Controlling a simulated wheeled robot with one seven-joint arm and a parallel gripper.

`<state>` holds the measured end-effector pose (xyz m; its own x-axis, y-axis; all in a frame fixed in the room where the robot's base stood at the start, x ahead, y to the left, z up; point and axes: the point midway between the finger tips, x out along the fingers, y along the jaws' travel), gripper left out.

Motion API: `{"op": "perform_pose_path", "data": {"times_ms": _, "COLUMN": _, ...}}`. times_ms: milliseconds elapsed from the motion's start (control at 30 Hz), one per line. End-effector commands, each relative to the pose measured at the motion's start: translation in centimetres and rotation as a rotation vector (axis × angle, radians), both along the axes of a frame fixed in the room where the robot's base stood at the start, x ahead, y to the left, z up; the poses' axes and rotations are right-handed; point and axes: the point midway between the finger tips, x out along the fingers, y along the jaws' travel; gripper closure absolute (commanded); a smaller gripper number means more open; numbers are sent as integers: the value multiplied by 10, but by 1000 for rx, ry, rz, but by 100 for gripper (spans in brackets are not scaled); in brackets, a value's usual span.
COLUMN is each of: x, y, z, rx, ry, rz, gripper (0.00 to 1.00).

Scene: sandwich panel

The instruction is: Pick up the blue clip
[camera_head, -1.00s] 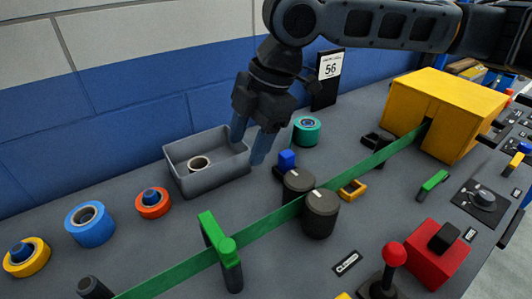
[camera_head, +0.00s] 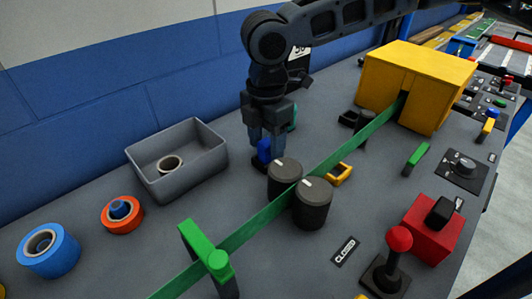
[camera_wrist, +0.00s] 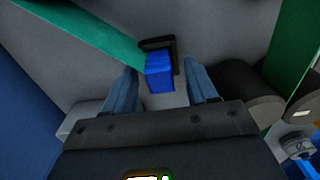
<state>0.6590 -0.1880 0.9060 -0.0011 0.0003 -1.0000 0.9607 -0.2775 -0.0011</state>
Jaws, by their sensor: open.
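The blue clip (camera_head: 265,149) is a small blue block on a dark base, standing on the grey panel beside two dark rollers. In the wrist view the blue clip (camera_wrist: 159,72) lies between and slightly beyond my fingertips, with a dark bracket (camera_wrist: 157,44) at its far side. My gripper (camera_head: 266,142) points down over the clip, and its fingers partly hide it in the head view. The wrist view shows my gripper (camera_wrist: 160,85) open, one finger to each side of the clip.
Two dark rollers (camera_head: 313,206) with a green band (camera_head: 255,222) stand close in front. A grey bin (camera_head: 150,186) holding a ring is to the left. A green roll is partly hidden behind my gripper. A yellow box (camera_head: 400,75) stands at the right.

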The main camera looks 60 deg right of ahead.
Motion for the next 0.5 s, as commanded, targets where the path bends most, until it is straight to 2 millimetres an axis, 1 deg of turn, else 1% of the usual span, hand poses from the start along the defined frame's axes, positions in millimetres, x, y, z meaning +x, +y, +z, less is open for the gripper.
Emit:
{"op": "perform_pose_path", "data": {"times_ms": 100, "x": 0, "y": 0, "z": -5, "rx": -1, "ry": -1, "rz": 0, "gripper": 43}}
{"op": "perform_pose_path", "data": {"times_ms": 300, "x": 0, "y": 0, "z": -5, "rx": 0, "ry": -1, "rz": 0, "gripper": 44}}
{"op": "perform_pose_path", "data": {"times_ms": 500, "x": 0, "y": 0, "z": -5, "rx": 0, "ry": -1, "rz": 0, "gripper": 63}}
